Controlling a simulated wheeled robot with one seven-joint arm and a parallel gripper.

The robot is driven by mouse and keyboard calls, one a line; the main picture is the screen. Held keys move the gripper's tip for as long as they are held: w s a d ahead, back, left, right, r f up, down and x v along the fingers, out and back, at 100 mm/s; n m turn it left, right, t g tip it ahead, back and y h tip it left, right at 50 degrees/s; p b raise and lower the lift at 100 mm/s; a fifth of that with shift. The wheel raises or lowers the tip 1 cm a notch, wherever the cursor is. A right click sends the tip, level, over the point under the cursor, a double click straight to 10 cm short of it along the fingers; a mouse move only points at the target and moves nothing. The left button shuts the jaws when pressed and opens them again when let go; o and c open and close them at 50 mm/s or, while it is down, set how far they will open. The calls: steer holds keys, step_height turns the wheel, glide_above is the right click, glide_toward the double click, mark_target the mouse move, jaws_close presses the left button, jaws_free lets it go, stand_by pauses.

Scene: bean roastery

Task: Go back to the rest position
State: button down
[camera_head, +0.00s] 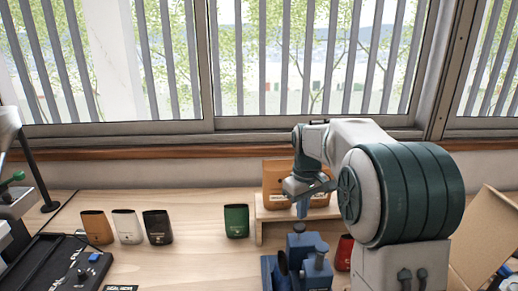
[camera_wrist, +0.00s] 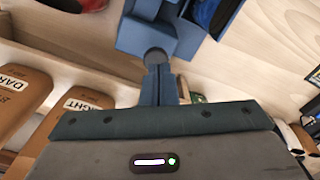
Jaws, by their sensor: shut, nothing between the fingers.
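My gripper (camera_head: 302,212) hangs at the end of my arm, fingers pointing down, in front of the small wooden shelf (camera_head: 259,231). In the wrist view my gripper (camera_wrist: 157,68) has its two blue fingers together with nothing between them. A blue fixture (camera_head: 318,272) with upright posts stands on the bench below and in front of the gripper. In the wrist view the blue fixture (camera_wrist: 150,35) appears just beyond the fingertips; I cannot tell how large the gap is.
Brown, white and black pouches (camera_head: 125,227) stand on the left, and a green pouch (camera_head: 236,220) stands left of the shelf. A red pouch (camera_head: 344,253) is partly hidden by my arm. Brown labelled bags (camera_wrist: 22,92) show in the wrist view. A dark scale-like device (camera_head: 60,265) lies front left.

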steer(key=s+f+m+t, duration=0.1)
steer(key=s+m+t, duration=0.2)
steer(key=s, duration=2.3)
steer(key=m, duration=0.2)
steer(key=shift+s+m, duration=0.3)
steer(key=shift+s, duration=0.05)
